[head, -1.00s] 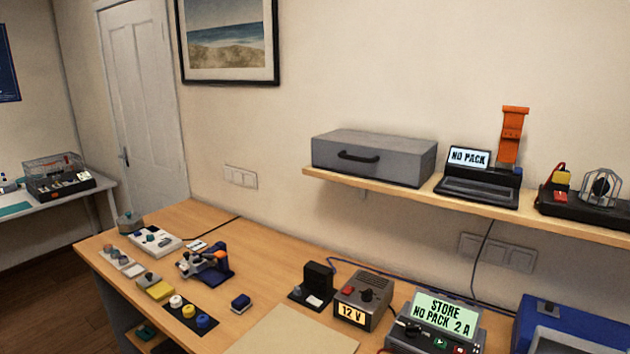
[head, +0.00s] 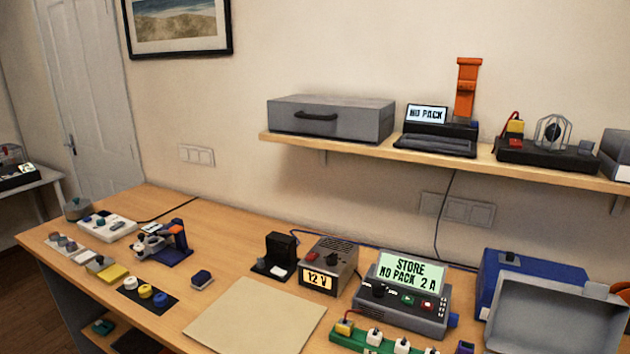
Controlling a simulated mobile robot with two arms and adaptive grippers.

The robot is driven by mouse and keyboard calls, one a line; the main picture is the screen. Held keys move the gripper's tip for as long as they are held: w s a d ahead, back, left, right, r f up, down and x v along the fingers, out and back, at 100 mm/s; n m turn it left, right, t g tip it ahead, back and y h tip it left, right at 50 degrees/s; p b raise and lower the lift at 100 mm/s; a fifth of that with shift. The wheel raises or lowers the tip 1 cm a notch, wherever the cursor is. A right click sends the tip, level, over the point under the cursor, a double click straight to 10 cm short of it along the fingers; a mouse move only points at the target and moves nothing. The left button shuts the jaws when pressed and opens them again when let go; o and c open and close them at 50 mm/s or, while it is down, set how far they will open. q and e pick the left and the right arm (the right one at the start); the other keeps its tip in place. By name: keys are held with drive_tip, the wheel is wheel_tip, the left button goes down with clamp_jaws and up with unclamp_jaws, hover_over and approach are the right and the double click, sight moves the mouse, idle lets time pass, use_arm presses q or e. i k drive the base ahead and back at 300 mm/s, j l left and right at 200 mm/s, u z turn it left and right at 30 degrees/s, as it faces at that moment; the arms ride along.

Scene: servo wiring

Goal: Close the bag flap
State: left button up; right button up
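A blue box-shaped thing (head: 505,268), possibly the bag, stands at the right end of the workbench against the wall. A grey rimmed panel (head: 553,313), possibly its flap, slants in front of it and is cut by the lower right of the head view. I cannot tell how the panel joins the blue body. Neither of my grippers is in view.
The workbench holds a tan mat (head: 255,322), a 12 V supply (head: 328,265), a charger reading "STORE NO PACK 2 A" (head: 405,295) and a green strip of plugs (head: 385,342). A shelf (head: 400,150) above carries a grey case (head: 330,118).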

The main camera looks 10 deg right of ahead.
sight(528, 315)
drive_tip(key=z, duration=1.55)
drive_tip(key=i+l+u, duration=0.1)
drive_tip(key=u, duration=0.25)
drive_tip(key=l, duration=0.1)
